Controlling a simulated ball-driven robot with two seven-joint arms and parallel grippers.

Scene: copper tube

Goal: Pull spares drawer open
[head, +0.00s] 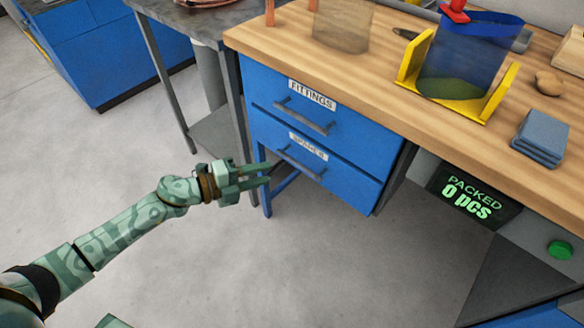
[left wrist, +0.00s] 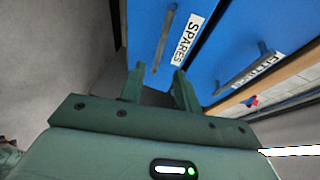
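The spares drawer (head: 345,181) is the lower blue drawer under the wooden bench. It looks shut, with a grey bar handle (head: 300,163) below its white label. My left gripper (head: 270,174) is just left of that handle, with its fingers pointing toward it. In the left wrist view the drawer (left wrist: 143,25) and its label (left wrist: 187,40) are ahead, and the handle (left wrist: 163,40) lies beyond the gap between the fingertips (left wrist: 158,78). The fingers are apart with nothing between them. Contact with the handle is not visible. My right gripper is out of view.
The fittings drawer (head: 275,88) is directly above and looks shut. A bench leg (head: 262,185) stands by my left gripper. A display (head: 473,195) hangs under the bench at right. A yellow stand (head: 455,103) is on the benchtop (head: 380,70). The floor (head: 290,265) in front is clear.

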